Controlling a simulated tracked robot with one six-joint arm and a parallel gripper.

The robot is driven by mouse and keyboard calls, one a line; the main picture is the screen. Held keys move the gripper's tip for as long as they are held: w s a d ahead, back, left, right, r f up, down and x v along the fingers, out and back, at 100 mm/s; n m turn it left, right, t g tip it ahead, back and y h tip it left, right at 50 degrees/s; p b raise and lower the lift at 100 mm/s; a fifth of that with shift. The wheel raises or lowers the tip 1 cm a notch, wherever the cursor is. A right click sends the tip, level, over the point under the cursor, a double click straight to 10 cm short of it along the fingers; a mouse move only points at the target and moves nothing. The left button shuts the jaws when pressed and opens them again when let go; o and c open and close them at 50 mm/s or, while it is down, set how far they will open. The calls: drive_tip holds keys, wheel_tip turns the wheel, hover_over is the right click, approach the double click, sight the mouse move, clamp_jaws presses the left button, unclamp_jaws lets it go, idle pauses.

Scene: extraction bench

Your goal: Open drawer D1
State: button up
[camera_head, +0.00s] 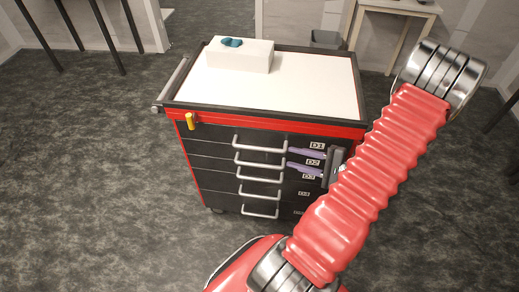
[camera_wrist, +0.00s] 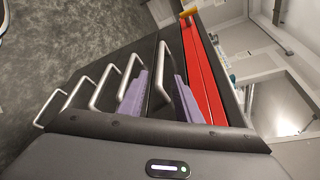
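Drawer D1 (camera_head: 219,138) is the top black drawer of the cart, under the red band, and looks closed. Its pale bar handle (camera_head: 260,150) shows whole in the head view. In the wrist view the D1 handle (camera_wrist: 163,58) is the one nearest the red band. My gripper (camera_head: 289,158) has two purple fingers, apart and empty, by the right ends of the upper handles. In the wrist view the D1 handle appears between the fingers of my gripper (camera_wrist: 160,92); whether it lies at their depth I cannot tell.
Several more handled drawers lie below D1, also closed; D2's handle (camera_head: 262,165) is close beneath. A white box (camera_head: 240,56) with a teal item (camera_head: 231,42) stands on the cart top (camera_head: 310,90). A yellow piece (camera_head: 190,121) sits at the front left corner. The floor (camera_head: 100,180) is clear.

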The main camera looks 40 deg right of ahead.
sight(260, 149)
drive_tip(key=shift+w, duration=0.15)
drive_tip(key=shift+x, duration=6.85)
drive_tip(key=shift+a, duration=0.15)
drive_tip(key=shift+c, duration=0.4)
clamp_jaws()
drive_tip(key=shift+a+f, duration=0.1)
drive_tip(key=shift+a, duration=0.05)
